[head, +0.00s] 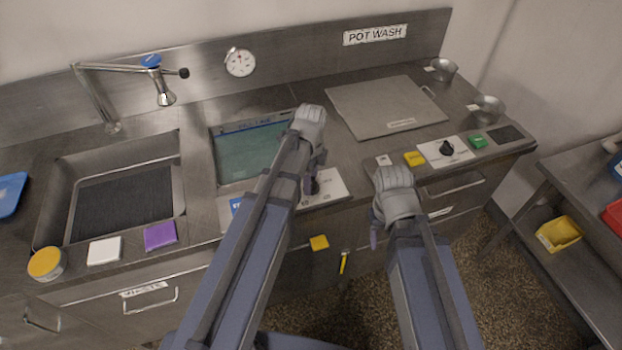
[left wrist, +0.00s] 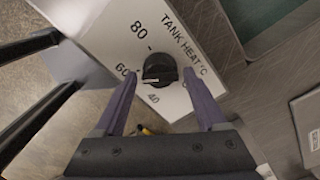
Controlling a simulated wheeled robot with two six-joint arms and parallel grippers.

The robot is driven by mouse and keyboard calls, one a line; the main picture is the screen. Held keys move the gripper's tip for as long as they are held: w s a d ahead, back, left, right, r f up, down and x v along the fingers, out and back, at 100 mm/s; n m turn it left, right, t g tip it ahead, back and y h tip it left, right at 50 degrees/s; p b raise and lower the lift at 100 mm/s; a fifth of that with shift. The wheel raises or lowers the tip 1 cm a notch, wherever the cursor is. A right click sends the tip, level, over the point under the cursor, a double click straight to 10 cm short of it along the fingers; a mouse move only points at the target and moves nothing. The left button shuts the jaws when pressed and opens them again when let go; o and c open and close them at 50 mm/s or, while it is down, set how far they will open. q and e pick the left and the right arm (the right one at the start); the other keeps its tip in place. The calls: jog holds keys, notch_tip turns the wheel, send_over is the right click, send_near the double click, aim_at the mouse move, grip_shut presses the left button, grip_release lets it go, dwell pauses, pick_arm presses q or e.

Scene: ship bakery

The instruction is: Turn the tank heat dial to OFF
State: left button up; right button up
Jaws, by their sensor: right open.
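The tank heat dial (left wrist: 160,70) is a round black knob on a white panel (left wrist: 185,38) marked TANK HEAT °C. In the left wrist view 80, 60 and 40 show around it; part of the scale at right is hidden by a finger. I cannot tell clearly where the knob points. My left gripper (left wrist: 160,76) is open, one purple finger on each side of the dial, with gaps. In the head view the dial (head: 314,187) is partly hidden by my left gripper (head: 311,176). My right gripper (head: 375,232) is open and empty in front of the counter edge.
The water tank (head: 250,152) lies behind the left arm. A lid (head: 385,106) and a sink (head: 170,155) flank it.

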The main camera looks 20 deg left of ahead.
pick_arm(q)
jog(key=c, duration=1.1)
